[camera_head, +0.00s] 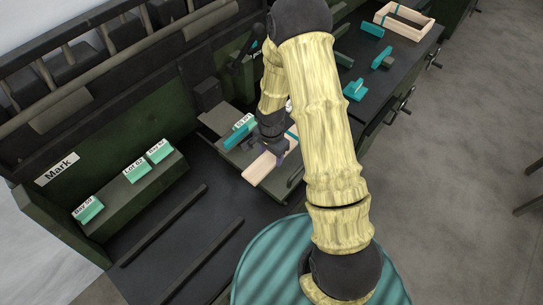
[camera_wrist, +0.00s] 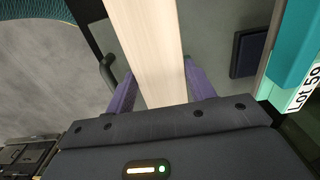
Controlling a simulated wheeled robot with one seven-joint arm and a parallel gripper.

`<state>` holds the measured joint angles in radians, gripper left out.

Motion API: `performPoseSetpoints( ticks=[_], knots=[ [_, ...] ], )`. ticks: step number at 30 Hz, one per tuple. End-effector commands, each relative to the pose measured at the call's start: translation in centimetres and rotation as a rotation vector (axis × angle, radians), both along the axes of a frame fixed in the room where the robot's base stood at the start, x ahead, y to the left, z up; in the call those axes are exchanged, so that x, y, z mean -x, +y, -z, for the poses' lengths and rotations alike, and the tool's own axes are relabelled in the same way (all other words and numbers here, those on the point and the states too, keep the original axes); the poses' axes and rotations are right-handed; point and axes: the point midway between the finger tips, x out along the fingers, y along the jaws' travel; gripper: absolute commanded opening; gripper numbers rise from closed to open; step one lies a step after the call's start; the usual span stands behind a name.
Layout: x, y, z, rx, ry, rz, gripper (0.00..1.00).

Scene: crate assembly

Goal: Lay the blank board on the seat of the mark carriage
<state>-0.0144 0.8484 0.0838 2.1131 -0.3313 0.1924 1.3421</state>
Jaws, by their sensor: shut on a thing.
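The blank board (camera_head: 259,170) is a pale plain wooden strip. My gripper (camera_head: 279,148) is shut on it, and the wrist view shows the board (camera_wrist: 148,45) between the two purple fingers (camera_wrist: 160,88). The board is over the grey mark carriage (camera_head: 216,118), along its near side. Whether it touches the seat (camera_wrist: 210,30) or hovers just above, I cannot tell. A teal stamp block (camera_head: 238,134) stands on the carriage beside the board; its label in the wrist view reads Lot 59 (camera_wrist: 303,92). My arm hides the board's far part.
A sign reading Mark (camera_head: 58,168) is on the green panel at left. Several teal labelled blocks sit on a dark green ledge (camera_head: 120,205). Dark rails (camera_head: 165,225) lie on the bench. At upper right, a table holds a wooden crate frame (camera_head: 405,20) and teal parts (camera_head: 355,90).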

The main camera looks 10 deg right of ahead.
Motion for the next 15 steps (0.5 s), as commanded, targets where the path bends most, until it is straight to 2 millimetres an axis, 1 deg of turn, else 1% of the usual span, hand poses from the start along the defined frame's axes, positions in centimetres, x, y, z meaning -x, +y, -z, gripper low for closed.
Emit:
performPoseSetpoints(
  ticks=[8, 11, 15],
  knots=[
    [0.0, -0.1, 0.0, 0.0, 0.0, -0.002, 0.28],
    [0.0, -0.1, 0.5, 0.0, 0.0, -0.003, 0.28],
    [0.0, -0.2, 1.6, 0.0, 0.0, -0.002, 0.28]
  ],
)
